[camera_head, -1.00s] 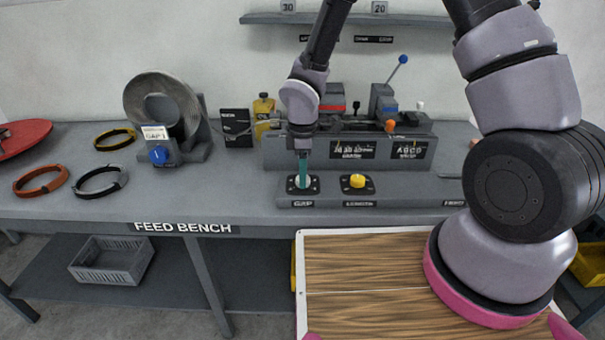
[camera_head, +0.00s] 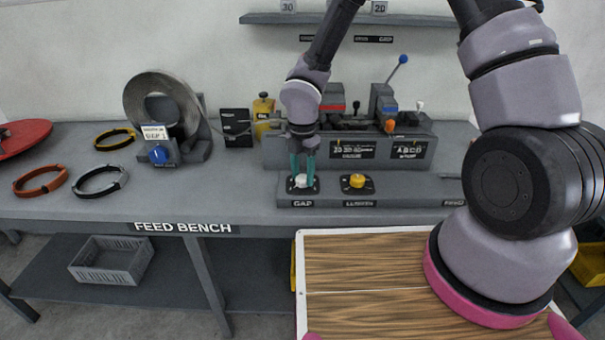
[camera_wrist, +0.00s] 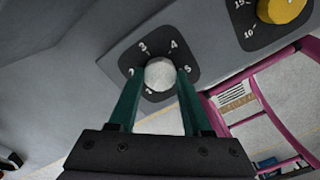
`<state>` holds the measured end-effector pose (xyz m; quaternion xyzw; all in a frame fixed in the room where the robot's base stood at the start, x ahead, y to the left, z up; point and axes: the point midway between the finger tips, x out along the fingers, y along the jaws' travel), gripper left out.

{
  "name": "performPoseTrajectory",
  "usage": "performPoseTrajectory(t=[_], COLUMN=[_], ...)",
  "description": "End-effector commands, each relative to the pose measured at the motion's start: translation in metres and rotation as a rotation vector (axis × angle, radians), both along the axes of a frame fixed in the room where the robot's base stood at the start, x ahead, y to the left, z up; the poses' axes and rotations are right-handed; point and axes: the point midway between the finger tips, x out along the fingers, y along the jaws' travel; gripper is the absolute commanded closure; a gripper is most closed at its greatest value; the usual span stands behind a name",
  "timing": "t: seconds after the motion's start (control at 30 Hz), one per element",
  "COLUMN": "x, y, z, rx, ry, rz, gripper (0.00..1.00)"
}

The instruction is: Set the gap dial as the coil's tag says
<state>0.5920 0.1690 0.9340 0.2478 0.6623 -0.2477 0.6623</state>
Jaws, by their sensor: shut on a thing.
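The gap dial (camera_head: 301,182) is a small white round knob on a dark plate above the label "GAP". In the wrist view the white knob (camera_wrist: 160,74) sits between my two green fingers, with 3, 4 and 5 readable around it; other figures are partly hidden. I cannot make out a pointer mark. My gripper (camera_head: 302,174) comes down from above and is shut on the knob. The coil (camera_head: 165,102) stands on a holder at the back left. Its white tag (camera_head: 155,132) reads "GAP" with a figure too blurred to be sure of.
A yellow dial (camera_head: 357,181) sits just right of the gap dial. A blue knob (camera_head: 158,155) is on the coil holder. Black, orange and yellow rings lie on the left of the bench (camera_head: 150,205). A grey machine block (camera_head: 380,155) stands behind the dials.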

Motion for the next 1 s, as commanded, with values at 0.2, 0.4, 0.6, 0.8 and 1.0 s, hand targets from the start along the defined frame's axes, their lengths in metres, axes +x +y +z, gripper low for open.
performPoseTrajectory(t=[0.2, 0.4, 0.6, 0.8, 1.0], x=[0.0013, 0.0013, 0.0011, 0.0011, 0.0006], y=[0.0, -0.0001, 0.0001, 0.0001, -0.0001], z=[0.0006, 0.0005, 0.0005, 0.0005, 0.0002], rx=[0.001, 0.001, 0.001, 0.001, 0.0], ry=[-0.002, -0.002, -0.002, -0.002, -0.001], rz=[0.077, 0.104, 0.109, 0.109, 0.108], gripper=[1.0, 1.0, 1.0, 0.43, 0.21])
